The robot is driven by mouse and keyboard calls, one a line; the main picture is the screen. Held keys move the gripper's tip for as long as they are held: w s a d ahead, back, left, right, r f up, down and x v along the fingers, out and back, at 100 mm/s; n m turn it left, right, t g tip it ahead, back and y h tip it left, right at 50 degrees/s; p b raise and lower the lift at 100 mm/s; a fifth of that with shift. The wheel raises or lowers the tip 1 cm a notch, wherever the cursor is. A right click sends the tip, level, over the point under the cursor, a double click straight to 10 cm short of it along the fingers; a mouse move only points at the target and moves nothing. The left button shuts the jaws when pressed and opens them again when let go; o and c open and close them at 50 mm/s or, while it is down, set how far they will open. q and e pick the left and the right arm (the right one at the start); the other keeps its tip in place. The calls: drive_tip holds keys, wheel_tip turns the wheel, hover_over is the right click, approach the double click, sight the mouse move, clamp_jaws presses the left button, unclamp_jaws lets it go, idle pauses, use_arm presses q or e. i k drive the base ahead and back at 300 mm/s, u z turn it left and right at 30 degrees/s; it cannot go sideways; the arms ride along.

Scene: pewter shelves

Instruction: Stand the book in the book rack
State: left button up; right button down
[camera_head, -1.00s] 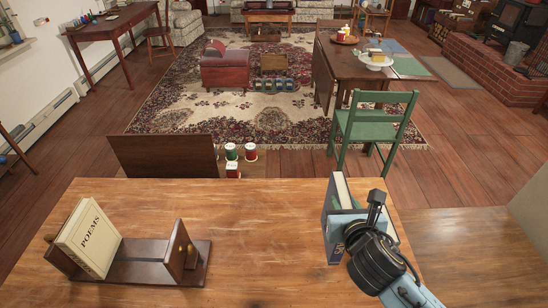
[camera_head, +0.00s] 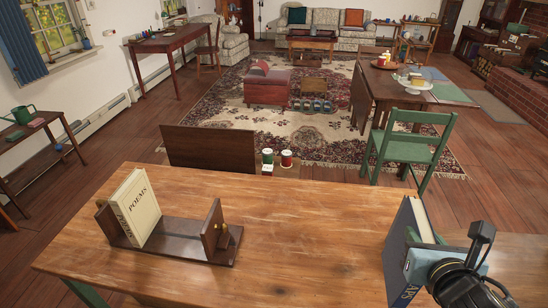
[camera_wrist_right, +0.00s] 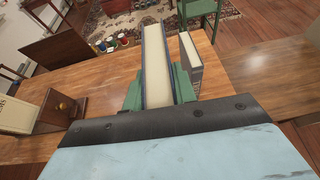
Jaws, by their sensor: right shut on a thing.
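The book rack (camera_head: 180,240) is dark wood with two end boards and brass knobs, on the left of the table. A cream book marked POEMS (camera_head: 137,208) stands in its left end. My right gripper (camera_head: 445,262) is at the lower right of the head view, shut on a dark blue book (camera_head: 402,252) with pale page edges. In the wrist view the green fingers pinch that book (camera_wrist_right: 157,65), page edge showing. Its lower end is cut off, so its height above the table is unclear. My left gripper is out of view.
In the wrist view a grey, pale-paged book-like thing (camera_wrist_right: 191,52) stands just right of the held book. The wooden table (camera_head: 310,235) is clear between rack and held book. A green chair (camera_head: 410,148) and a dark wooden panel (camera_head: 210,147) stand beyond the table.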

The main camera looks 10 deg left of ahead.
sight(176, 235)
drive_tip(key=k, duration=0.15)
drive_tip(key=z, duration=2.65)
drive_tip(key=k, duration=1.95)
drive_tip(key=u, duration=2.75)
drive_tip(key=i, duration=0.5)
drive_tip(key=z, duration=0.1)
